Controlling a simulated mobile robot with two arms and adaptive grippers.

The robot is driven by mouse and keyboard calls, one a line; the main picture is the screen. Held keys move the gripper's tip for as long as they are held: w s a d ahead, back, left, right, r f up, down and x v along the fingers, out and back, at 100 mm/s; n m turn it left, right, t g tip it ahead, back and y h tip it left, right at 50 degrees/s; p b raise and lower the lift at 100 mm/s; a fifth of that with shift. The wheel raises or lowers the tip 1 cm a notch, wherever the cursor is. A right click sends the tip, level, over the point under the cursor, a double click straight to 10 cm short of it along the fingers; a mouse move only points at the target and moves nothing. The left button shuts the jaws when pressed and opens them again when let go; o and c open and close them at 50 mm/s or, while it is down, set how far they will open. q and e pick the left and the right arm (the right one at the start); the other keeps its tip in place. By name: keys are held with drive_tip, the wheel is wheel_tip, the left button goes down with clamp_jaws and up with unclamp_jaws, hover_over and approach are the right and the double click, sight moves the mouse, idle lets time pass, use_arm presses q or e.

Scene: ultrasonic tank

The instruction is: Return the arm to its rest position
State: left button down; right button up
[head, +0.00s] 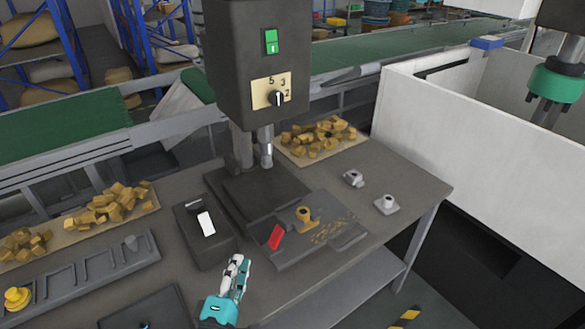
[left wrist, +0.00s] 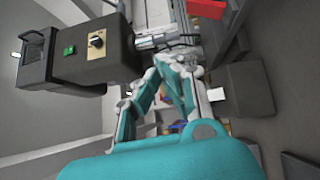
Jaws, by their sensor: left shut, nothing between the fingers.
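My left gripper (head: 238,262), teal with grey-white fingers, is in the lower middle of the head view, over the front of the grey workbench (head: 300,285). It is shut and empty, apart from the things on the bench. In the left wrist view the gripper (left wrist: 172,60) shows with its fingers together, and the dark machine head with a green switch (left wrist: 69,50) and a dial lies beyond, to the left. My right gripper is not in view.
A dark box with a white switch (head: 206,222) and a red piece (head: 276,237) stand close beyond the gripper. The machine head (head: 258,60) hangs over a dark plate. Trays of tan blocks (head: 110,205) lie left. A white wall (head: 480,150) stands right.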

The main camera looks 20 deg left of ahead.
use_arm(q)
drive_tip(key=s+d+f+m+g+h, duration=0.4)
drive_tip(key=d+f+m+g+h, duration=0.25)
drive_tip(key=d+m, duration=0.6)
drive_tip(key=s+a+f+m+g+y, duration=0.35)
drive_tip(key=s+a+m+g, duration=0.55)
drive_tip(key=s, duration=0.3)
wheel_tip(320, 180, down, 30)
drive_tip(key=s+f+b, duration=0.1)
drive_tip(key=s+b, duration=0.1)
drive_tip(key=b, duration=0.1)
drive_tip(key=s+a+f+m+g+b, duration=0.1)
drive_tip(key=s+a+f+g, duration=0.1)
drive_tip(key=s+f, duration=1.3)
drive_tip(key=shift+s+a+f+y, duration=0.35)
drive_tip(key=shift+s+a+y, duration=0.05)
drive_tip(key=shift+s+a, duration=0.15)
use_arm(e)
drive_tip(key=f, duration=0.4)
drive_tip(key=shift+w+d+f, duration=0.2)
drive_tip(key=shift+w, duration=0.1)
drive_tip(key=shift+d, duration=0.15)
